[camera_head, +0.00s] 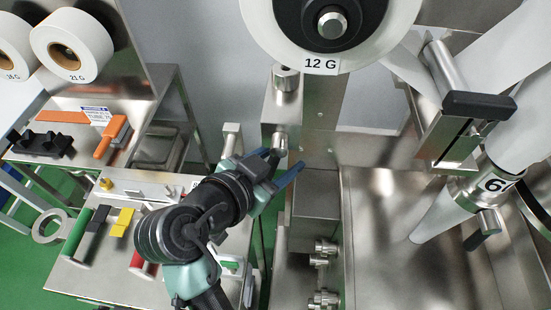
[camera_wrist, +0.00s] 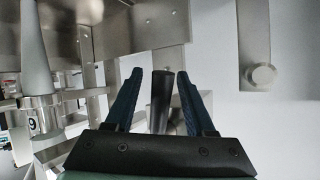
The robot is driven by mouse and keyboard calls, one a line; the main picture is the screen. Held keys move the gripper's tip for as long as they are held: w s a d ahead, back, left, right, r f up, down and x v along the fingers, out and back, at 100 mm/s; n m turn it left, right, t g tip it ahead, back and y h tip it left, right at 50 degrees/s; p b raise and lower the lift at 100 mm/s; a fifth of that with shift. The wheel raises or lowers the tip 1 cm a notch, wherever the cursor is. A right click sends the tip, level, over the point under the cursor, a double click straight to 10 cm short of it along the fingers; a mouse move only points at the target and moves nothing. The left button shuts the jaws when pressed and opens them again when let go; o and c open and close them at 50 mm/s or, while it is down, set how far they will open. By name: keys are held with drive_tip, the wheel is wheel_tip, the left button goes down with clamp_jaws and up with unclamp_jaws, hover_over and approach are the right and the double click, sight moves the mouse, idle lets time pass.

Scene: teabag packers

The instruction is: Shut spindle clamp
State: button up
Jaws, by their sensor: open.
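My gripper (camera_head: 284,163) is in front of a metal block (camera_head: 283,106) below the large white reel (camera_head: 399,20) labelled 12 G. In the wrist view my gripper (camera_wrist: 161,73) has its two dark blue fingers apart. A dark, round lever-like bar (camera_wrist: 162,104) stands between them, with a gap visible on both sides. It may be the spindle clamp's lever; I cannot tell for certain. The reel's spindle (camera_head: 333,23) has a silver end in a black hub. My gripper hides part of the block's lower end in the head view.
A side table (camera_head: 100,270) with coloured handles stands at lower left. White reels (camera_head: 88,40) hang at upper left. Metal fittings (camera_head: 322,260) sit below my gripper.

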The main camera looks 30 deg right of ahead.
drive_tip(key=b+v, duration=0.1)
drive_tip(key=v, duration=1.2)
drive_tip(key=shift+w, duration=0.1)
